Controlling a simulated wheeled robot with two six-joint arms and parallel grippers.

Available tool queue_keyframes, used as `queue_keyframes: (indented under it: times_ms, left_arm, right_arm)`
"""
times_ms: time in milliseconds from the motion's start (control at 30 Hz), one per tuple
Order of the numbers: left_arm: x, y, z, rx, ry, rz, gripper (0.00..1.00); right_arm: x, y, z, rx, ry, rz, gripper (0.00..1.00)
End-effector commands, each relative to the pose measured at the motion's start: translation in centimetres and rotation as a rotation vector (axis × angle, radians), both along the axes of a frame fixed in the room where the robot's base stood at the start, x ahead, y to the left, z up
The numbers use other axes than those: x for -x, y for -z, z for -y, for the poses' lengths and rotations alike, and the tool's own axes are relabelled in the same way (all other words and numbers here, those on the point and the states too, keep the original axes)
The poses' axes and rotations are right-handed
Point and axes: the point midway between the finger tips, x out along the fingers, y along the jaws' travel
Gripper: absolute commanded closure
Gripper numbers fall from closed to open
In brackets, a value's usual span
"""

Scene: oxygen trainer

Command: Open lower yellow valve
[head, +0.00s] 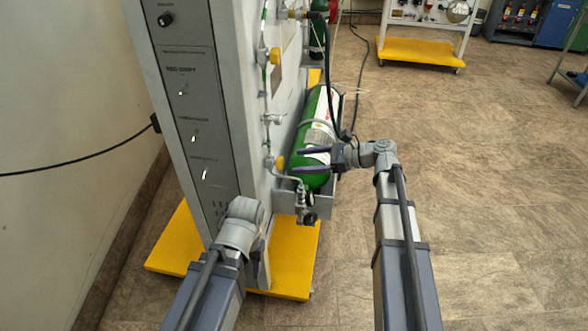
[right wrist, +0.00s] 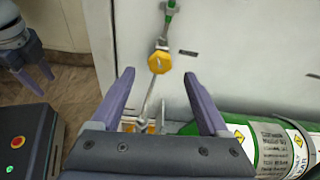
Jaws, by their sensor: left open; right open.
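The lower yellow valve (head: 280,162) sits on a thin pipe on the side of the grey panel cabinet (head: 240,95). In the right wrist view the yellow valve knob (right wrist: 160,62) appears between and just beyond my fingertips. My right gripper (head: 301,159) is open and empty, its fingers pointing left at the valve; contact cannot be told. Its spread fingers also show in the right wrist view (right wrist: 157,78). My left gripper is low by the cabinet front, mostly hidden behind its wrist in the head view; its open fingers show in the right wrist view (right wrist: 35,77).
Another yellow valve (head: 275,56) is higher on the pipe. A green cylinder (head: 313,165) lies beside the cabinet, close under my right gripper. A yellow base (head: 292,270) supports the cabinet. A black hose (head: 328,80) hangs behind.

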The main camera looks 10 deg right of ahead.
Motion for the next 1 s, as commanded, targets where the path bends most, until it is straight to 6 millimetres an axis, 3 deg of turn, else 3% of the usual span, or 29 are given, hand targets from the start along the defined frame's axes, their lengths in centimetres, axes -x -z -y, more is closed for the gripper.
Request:
queue_keyframes:
  times_ms: [33, 200, 300, 667, 1000]
  left_arm:
    - [0.0, 3.2, 0.0, 0.000, 0.002, 0.001, 0.50]
    - [-0.1, 7.1, 0.0, 0.000, 0.008, 0.002, 0.50]
    - [-0.1, 8.5, 0.0, 0.000, 0.010, 0.002, 0.50]
    - [-0.1, 9.0, 0.0, 0.001, 0.012, 0.003, 0.50]
    - [-0.1, 9.0, 0.0, 0.001, 0.012, 0.003, 0.50]
  right_arm:
    - [0.0, 2.3, 0.6, -0.041, -0.003, 0.012, 0.22]
    - [0.2, 3.2, 1.9, -0.171, -0.017, 0.057, 0.22]
    - [0.4, 3.3, 2.5, -0.225, -0.025, 0.079, 0.22]
    - [0.6, 2.7, 2.6, -0.273, -0.032, 0.099, 0.22]
    - [-0.9, 2.7, -2.0, -0.272, -0.033, 0.098, 0.22]
